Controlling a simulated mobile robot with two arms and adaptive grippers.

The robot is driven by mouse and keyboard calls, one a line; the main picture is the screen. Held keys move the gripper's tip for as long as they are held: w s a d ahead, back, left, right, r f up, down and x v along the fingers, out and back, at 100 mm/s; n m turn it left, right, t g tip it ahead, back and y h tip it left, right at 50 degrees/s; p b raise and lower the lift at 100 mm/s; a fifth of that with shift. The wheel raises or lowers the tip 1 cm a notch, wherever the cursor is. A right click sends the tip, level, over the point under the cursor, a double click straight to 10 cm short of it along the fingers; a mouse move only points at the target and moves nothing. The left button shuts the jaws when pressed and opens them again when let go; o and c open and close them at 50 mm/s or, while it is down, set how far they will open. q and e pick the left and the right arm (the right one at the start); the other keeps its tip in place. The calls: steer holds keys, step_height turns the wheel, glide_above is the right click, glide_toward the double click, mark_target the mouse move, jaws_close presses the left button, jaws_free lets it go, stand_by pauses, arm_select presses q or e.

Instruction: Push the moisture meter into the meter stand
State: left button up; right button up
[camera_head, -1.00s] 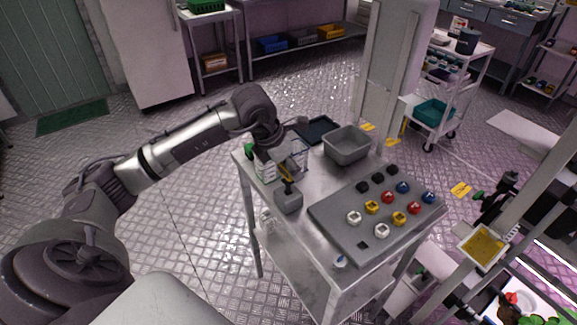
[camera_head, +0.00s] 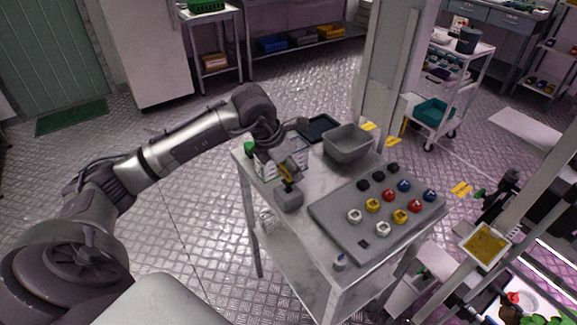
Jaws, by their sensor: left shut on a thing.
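The moisture meter (camera_head: 287,174), yellow and black, is between the fingers of my left gripper (camera_head: 285,168), near the left edge of the cart top. My left gripper is shut on it. The meter stand (camera_head: 289,199), a small grey block, is directly below the meter on the cart. The meter's dark lower end reaches down to the top of the stand. I cannot tell how deep it sits in it. The gripper hides part of the meter. My right gripper is not clearly seen.
A grey panel (camera_head: 330,215) with several coloured knobs lies right of the stand. A grey bin (camera_head: 348,145) and a dark tray (camera_head: 319,128) stand behind. Small white boxes (camera_head: 264,167) are close beside the gripper. A yellow-floored tray (camera_head: 488,243) is at the right.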

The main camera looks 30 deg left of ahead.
arm_select(q)
steer(key=shift+f+b, duration=1.25)
steer(key=shift+f, duration=0.25)
steer(key=o, duration=1.3)
steer(key=shift+o, duration=0.3)
steer(key=shift+o, duration=1.3)
steer(key=shift+r+p, duration=1.7)
steer(key=shift+r, duration=1.35)
